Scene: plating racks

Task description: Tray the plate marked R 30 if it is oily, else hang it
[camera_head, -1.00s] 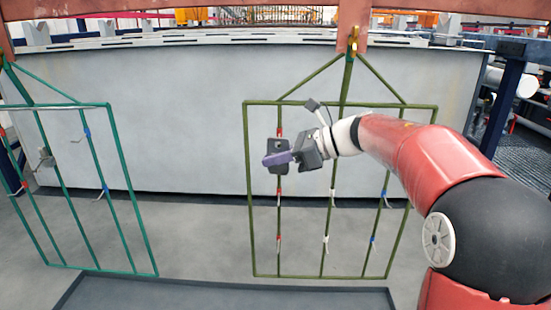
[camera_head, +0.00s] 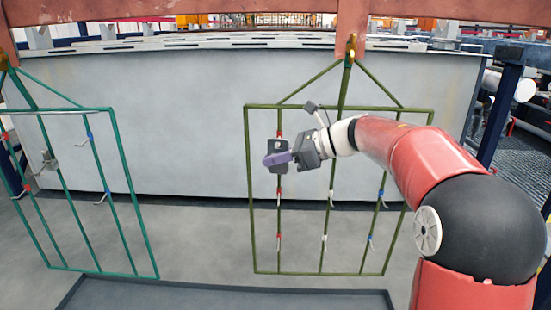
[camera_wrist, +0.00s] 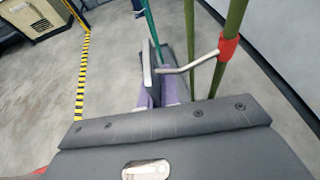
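A small dark grey plate (camera_head: 270,147) is at the upper left of the olive rack (camera_head: 247,200), by its left inner bar. My gripper (camera_head: 272,159), with purple fingers, is at the plate and appears shut on it. In the wrist view the plate (camera_wrist: 167,52) shows narrow, between the purple fingers (camera_wrist: 160,95). A bent metal hook (camera_wrist: 190,66) with a red sleeve (camera_wrist: 229,46) reaches to the plate; I cannot tell whether it passes through a hole. No R 30 mark or oil can be made out.
A teal rack (camera_head: 120,170) with several hooks hangs at the left. Other hooks on the olive rack, such as a white-sleeved one (camera_head: 324,240), look empty. A grey tray (camera_head: 220,293) lies below in front. A large grey tank (camera_head: 180,110) stands behind.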

